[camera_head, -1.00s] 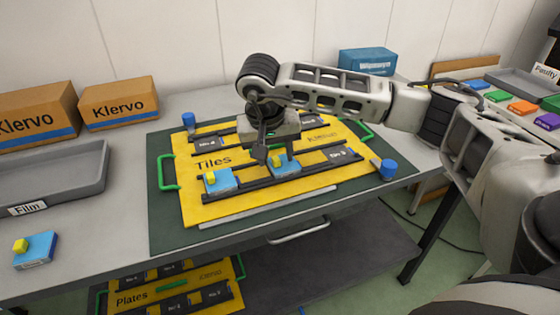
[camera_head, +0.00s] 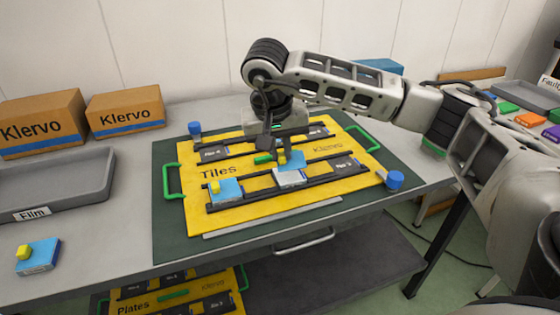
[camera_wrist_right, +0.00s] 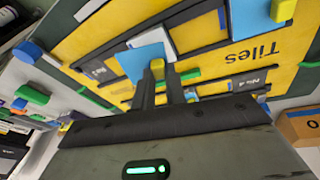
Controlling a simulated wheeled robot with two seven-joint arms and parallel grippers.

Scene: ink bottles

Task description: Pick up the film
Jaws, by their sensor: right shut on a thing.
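A blue film (camera_head: 295,159) with a yellow tab hangs from my right gripper (camera_head: 277,150), a little above a pale grey tile (camera_head: 290,177) in the front rail of the yellow Tiles board (camera_head: 320,205). In the right wrist view the fingers (camera_wrist_right: 163,82) close on the film's yellow tab, and the blue film (camera_wrist_right: 143,62) lies just beyond them. A second blue film (camera_head: 228,190) with a yellow tab covers a tile at the left of that rail. A third blue piece (camera_head: 40,257) with a yellow tab lies on the table at the lower left. My left gripper is not in view.
The grey Film tray (camera_head: 55,188) stands at the left, before two Klervo boxes (camera_head: 125,110). Green handles (camera_head: 173,181) and blue knobs (camera_head: 395,180) rise around the board. A Plates board (camera_head: 170,290) is on the shelf below.

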